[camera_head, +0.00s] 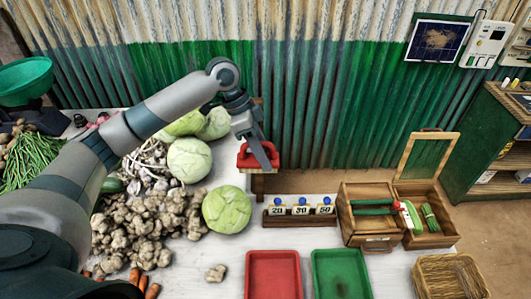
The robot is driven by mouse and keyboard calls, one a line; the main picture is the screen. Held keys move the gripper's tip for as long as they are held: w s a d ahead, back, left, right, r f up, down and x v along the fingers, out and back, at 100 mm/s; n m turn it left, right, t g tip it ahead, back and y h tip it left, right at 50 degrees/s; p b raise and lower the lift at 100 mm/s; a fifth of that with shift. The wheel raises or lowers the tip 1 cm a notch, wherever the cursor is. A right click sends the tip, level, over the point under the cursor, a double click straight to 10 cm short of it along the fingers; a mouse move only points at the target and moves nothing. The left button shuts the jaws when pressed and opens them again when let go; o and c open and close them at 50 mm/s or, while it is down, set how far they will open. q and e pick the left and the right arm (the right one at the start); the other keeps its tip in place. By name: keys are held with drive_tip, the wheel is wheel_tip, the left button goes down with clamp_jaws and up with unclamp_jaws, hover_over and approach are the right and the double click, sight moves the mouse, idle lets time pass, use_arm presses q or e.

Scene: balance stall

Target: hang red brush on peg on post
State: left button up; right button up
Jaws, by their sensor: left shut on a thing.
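My left gripper (262,157) reaches in from the left and points down beyond the table's back edge. It is shut on the red brush (245,160), which shows as a red piece around the fingertips; the gripper covers part of it. A brown wooden post (257,187) shows just below the brush, mostly hidden behind the gripper and brush. I cannot make out the peg, nor whether the brush touches the post. My right gripper is not in view.
Cabbages (228,209) and a ginger heap (140,225) crowd the left of the white table. A number-card rack (299,222), a red tray (273,279), a green tray (341,277), a wooden box (372,230) and a wicker basket (450,277) stand right. A corrugated wall (330,100) is behind.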

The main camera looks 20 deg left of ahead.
use_arm(q)
drive_tip(key=shift+w, duration=0.15)
idle(0.4)
drive_tip(key=shift+w+a, duration=0.1)
